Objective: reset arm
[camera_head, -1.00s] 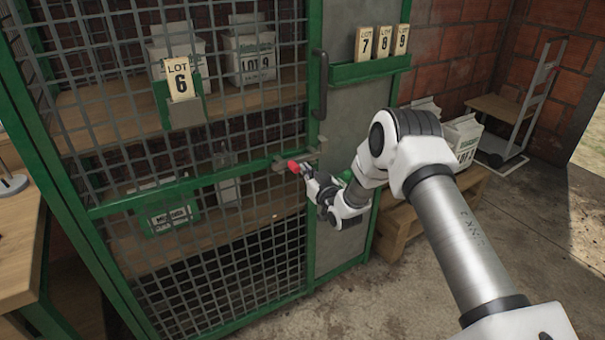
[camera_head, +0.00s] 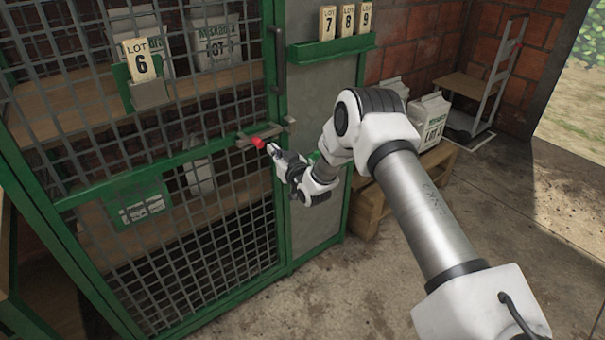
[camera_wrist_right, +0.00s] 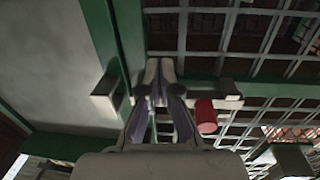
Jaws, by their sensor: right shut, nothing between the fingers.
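My right arm reaches from the lower right of the head view to the green mesh cage door (camera_head: 62,205). Its gripper (camera_head: 272,150) is beside the red knob (camera_head: 258,143) of the door's latch. In the right wrist view, the fingers (camera_wrist_right: 160,75) are together and empty. There, the red knob (camera_wrist_right: 206,116) is just right of the fingers, on a pale latch bar (camera_wrist_right: 229,103). I cannot tell whether a finger touches the bar. My left gripper is out of the head view.
A green rail (camera_head: 331,52) carries lot cards 7, 8 and 9 right of the door handle (camera_head: 279,60). A lot 6 card (camera_head: 141,60) hangs on the mesh. A wooden pallet stand (camera_head: 367,207) with a white sack (camera_head: 430,118) is behind my arm. The floor at right is clear.

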